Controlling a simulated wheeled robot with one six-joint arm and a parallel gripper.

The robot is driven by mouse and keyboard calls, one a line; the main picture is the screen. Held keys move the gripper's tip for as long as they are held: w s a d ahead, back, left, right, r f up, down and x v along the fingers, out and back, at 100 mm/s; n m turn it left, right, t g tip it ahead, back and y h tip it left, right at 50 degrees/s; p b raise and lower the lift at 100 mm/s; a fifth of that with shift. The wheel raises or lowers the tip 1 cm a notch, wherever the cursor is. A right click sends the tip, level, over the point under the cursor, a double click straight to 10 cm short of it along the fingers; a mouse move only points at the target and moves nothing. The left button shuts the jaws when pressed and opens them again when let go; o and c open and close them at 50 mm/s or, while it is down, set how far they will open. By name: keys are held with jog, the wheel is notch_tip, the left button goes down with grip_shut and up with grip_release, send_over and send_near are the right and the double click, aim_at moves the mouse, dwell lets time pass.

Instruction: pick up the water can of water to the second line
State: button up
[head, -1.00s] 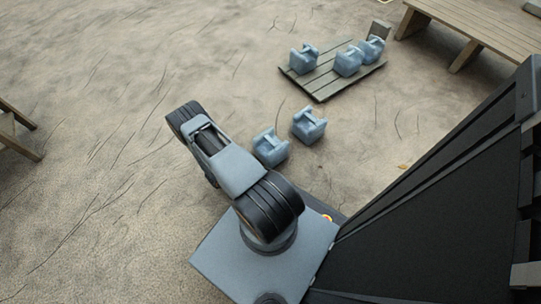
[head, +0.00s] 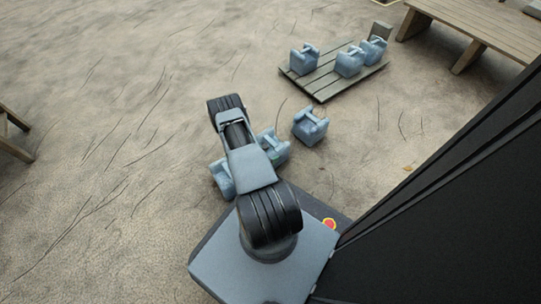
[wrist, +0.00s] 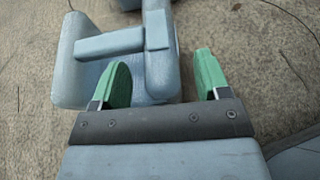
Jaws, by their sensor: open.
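Blue-grey water cans with top handles stand on the ground near my base. In the head view, one can (head: 310,126) stands clear, one (head: 274,149) is partly behind my arm, and another (head: 221,179) shows left of the arm. My gripper (wrist: 160,85), with green fingers, is open and empty in the wrist view. A can (wrist: 72,65) with a bar handle (wrist: 122,41) is close beyond it, to the left. The left finger overlaps the can's front; the right finger is right of the can. I cannot tell whether they touch. No water lines are visible.
A slatted pallet (head: 322,90) at the back holds cans (head: 304,59), (head: 349,61) and (head: 374,48). A wooden table (head: 480,28) stands at the back right. Part of another can (wrist: 130,4) shows at the wrist view's top. The ground at left is mostly clear.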

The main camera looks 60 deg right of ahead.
jog(key=shift+s+d+f, duration=0.15)
jog(key=shift+d+f, duration=0.05)
jog(key=shift+d, duration=0.35)
jog(key=shift+c, duration=0.2)
grip_shut()
jog(key=shift+r, duration=0.15)
dwell(0.4)
